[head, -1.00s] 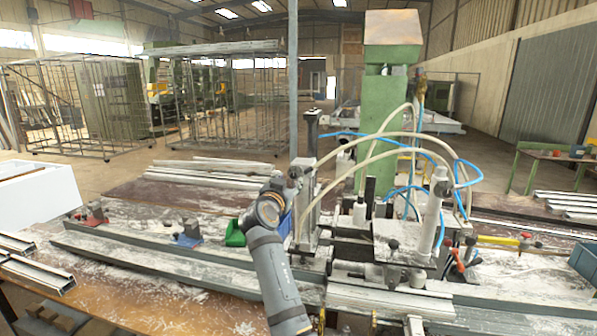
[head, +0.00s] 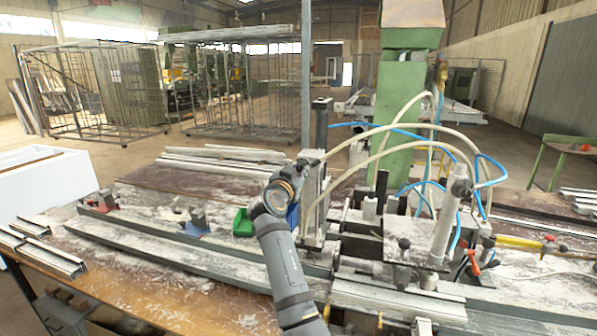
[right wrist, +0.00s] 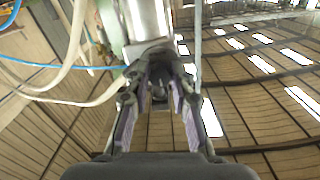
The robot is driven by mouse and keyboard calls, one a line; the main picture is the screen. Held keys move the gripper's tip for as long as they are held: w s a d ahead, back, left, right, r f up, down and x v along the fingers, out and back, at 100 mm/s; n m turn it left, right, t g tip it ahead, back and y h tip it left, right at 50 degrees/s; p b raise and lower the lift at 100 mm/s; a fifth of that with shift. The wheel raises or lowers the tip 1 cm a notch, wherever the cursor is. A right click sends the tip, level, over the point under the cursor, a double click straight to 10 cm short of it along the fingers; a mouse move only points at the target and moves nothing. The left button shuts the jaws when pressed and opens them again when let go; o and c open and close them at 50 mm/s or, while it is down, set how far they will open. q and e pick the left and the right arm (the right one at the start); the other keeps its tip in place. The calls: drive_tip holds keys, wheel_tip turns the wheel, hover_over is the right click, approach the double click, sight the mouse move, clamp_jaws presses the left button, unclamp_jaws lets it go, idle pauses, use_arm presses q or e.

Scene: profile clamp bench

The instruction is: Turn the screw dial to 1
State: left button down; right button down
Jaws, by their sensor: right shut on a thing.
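My right arm rises from the bottom middle in the head view, and my right gripper (head: 306,162) is at the clamp bench's upright post (head: 319,128). In the right wrist view my right gripper (right wrist: 158,80) has its two purple-padded fingers on either side of a small dark knob, the screw dial (right wrist: 158,92). It is shut on this dial. The dial is mostly hidden by the fingers, and no number on it can be read. A silver cylinder (right wrist: 147,20) stands just beyond the fingertips. My left gripper is not in view.
Cream and blue hoses (head: 398,140) arch over the clamp close to the right of my gripper. A green machine column (head: 402,100) stands behind. Long metal profiles (head: 180,252) lie across the dusty bench. Wire cages (head: 95,95) stand far back left.

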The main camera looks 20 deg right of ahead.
drive_tip(key=shift+n, duration=0.3)
drive_tip(key=shift+n+b, duration=0.5)
drive_tip(key=shift+n, duration=0.1)
drive_tip(key=n, duration=0.3)
drive_tip(key=shift+b, duration=0.4)
drive_tip(key=n, duration=0.3)
drive_tip(key=shift+n, duration=0.4)
drive_tip(key=shift+n+p, duration=0.3)
drive_tip(key=shift+n, duration=1.3)
drive_tip(key=c, duration=1.1)
unclamp_jaws()
drive_tip(key=shift+a, duration=0.1)
drive_tip(key=shift+c, duration=0.2)
